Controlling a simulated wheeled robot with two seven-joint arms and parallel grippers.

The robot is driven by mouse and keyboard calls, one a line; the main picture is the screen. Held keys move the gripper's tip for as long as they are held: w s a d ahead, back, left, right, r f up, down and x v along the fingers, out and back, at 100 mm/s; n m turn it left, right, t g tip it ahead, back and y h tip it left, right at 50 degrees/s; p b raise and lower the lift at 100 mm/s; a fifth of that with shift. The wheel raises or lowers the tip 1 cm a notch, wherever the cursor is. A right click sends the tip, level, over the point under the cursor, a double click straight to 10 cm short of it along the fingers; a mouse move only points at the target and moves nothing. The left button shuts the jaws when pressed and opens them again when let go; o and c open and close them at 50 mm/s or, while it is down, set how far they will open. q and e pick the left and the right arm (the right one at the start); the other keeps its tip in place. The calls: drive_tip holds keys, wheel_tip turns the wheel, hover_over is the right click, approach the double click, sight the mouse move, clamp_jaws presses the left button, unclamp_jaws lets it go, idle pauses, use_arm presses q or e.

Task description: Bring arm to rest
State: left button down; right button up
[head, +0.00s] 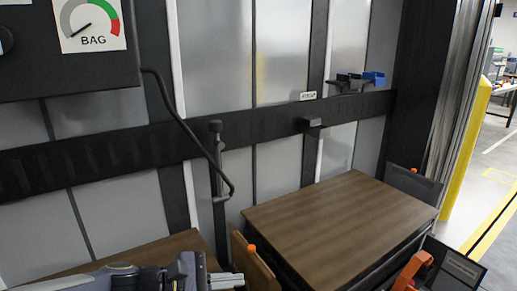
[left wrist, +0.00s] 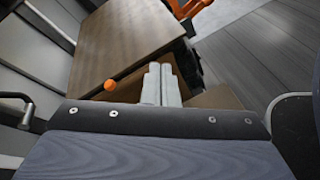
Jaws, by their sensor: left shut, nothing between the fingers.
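My left gripper (head: 226,281) is at the bottom of the head view, with its arm coming in from the left. Its two pale fingers are together and hold nothing. The left wrist view also shows these fingers (left wrist: 160,84), side by side in front of a wooden surface. In the head view the gripper is close to a brown panel with an orange knob (head: 251,248), on its left side; I cannot tell if they touch. My right gripper is not in view.
A wooden-topped table (head: 340,225) stands at the right, and another wooden top (head: 150,258) lies at lower left. An orange object (head: 412,270) is at lower right. A yellow post (head: 468,145) edges the doorway.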

use_arm(q)
drive_tip(key=s+a+m+y, duration=0.1)
drive_tip(key=s+a+m, duration=0.1)
drive_tip(key=s+m, duration=0.1)
drive_tip(key=s+a+f+m+y, duration=0.1)
drive_tip(key=s+a+m, duration=0.1)
drive_tip(key=s+m, duration=0.1)
drive_tip(key=s+a+m+g+y, duration=0.1)
drive_tip(key=s+a+m, duration=0.1)
drive_tip(key=s, duration=0.2)
drive_tip(key=shift+s+a+f+m+y, duration=0.2)
drive_tip(key=shift+s+m+y, duration=0.1)
drive_tip(key=shift+s+m, duration=0.1)
drive_tip(key=s+a+f+m+y, duration=0.1)
drive_tip(key=s+a+m, duration=0.1)
drive_tip(key=s+a+f+m+y, duration=0.2)
drive_tip(key=a, duration=0.1)
drive_tip(key=s+a+f+m+y, duration=0.1)
drive_tip(key=s+a+y, duration=0.1)
drive_tip(key=s+a, duration=0.1)
drive_tip(key=shift+a+f+m+t, duration=0.15)
drive_tip(key=shift+m+t, duration=0.25)
wheel_tip(320, 180, up, 22)
drive_tip(key=p, duration=2.2)
